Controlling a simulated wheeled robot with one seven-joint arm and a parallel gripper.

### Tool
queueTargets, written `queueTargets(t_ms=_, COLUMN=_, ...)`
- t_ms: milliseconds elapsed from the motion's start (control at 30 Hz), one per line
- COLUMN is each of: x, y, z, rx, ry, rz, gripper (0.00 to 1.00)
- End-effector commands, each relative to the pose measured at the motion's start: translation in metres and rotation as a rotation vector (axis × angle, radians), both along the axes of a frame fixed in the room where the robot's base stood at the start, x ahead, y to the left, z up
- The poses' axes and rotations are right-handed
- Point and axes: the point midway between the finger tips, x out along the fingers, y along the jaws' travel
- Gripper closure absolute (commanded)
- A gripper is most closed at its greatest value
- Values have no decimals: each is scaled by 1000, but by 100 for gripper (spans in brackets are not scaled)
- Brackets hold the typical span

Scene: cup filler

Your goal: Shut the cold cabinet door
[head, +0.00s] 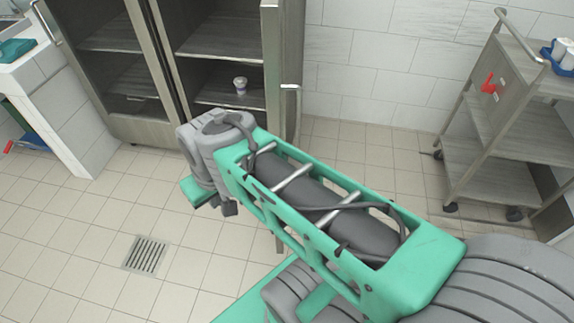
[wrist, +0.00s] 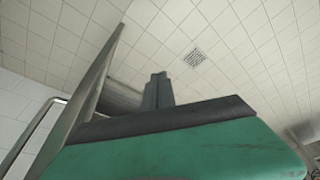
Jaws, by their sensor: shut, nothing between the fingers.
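The steel cabinet (head: 160,60) stands at the back left, with shelves showing inside. Its right-hand door (head: 271,60) stands open, swung out from the front and seen nearly edge-on, with a bar handle (head: 291,87). My arm hides much of the door's lower part. In the wrist view a tall panel that looks like this door (wrist: 92,85) rises at the left, with a bar handle (wrist: 35,130) beside it. My gripper (wrist: 157,78) is shut and empty, to the right of that panel, apart from it in the picture. In the head view my arm hides the fingers.
A small pale cup (head: 240,83) sits on a cabinet shelf. A white-tiled counter (head: 65,120) is at the left. Open tiled floor with a drain (head: 146,254) lies in front.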

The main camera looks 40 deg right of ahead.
Motion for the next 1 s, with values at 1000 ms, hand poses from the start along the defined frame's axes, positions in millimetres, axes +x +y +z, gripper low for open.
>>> queueTargets(t_ms=1000, x=-13, y=-313, z=-176, rx=374, ry=-313, rz=-552, gripper=100)
